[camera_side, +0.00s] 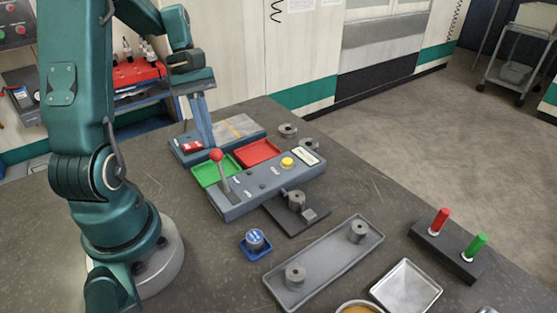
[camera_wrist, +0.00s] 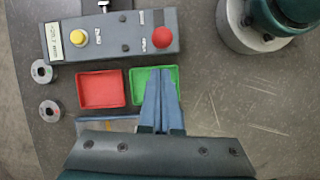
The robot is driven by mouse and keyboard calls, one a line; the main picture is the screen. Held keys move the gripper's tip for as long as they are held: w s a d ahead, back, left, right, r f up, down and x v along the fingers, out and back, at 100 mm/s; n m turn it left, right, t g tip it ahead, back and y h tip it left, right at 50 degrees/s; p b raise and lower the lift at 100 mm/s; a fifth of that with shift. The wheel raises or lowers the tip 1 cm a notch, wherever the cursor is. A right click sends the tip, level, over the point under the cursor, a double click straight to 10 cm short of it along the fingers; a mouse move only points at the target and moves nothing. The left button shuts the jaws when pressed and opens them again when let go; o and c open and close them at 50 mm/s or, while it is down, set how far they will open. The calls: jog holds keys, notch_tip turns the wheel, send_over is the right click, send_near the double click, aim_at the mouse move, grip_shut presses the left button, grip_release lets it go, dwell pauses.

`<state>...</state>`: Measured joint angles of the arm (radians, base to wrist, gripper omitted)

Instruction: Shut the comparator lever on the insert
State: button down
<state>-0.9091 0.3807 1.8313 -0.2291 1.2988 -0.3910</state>
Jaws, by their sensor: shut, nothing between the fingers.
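The grey console (camera_side: 270,184) has a lever with a red ball knob (camera_side: 216,155) at its left end, its stem leaning up and back. The knob also shows in the wrist view (camera_wrist: 161,37). A grey cylindrical insert (camera_side: 296,199) sits on a dark plate (camera_side: 290,220) at the console's front side; in the wrist view only a bit of this spot shows at the top edge. My gripper (camera_side: 207,145) is shut and empty, pointing down behind the lever. In the wrist view its blue fingers (camera_wrist: 161,75) lie over the green tray (camera_wrist: 140,86), apart from the knob.
A red tray (camera_side: 257,152) lies beside the green one. A yellow button (camera_side: 287,162) is on the console. In front are a blue dish (camera_side: 255,245) with a part, a long grey tray (camera_side: 322,264) with two cylinders, and a block with red and green pegs (camera_side: 446,250).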

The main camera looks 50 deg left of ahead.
jog(key=shift+s+d+r, duration=0.15)
jog(key=shift+d+r, duration=0.05)
jog(key=shift+d, duration=0.65)
jog(key=shift+d, duration=0.1)
jog(key=shift+d+r+y, duration=0.2)
jog(key=shift+y, duration=0.1)
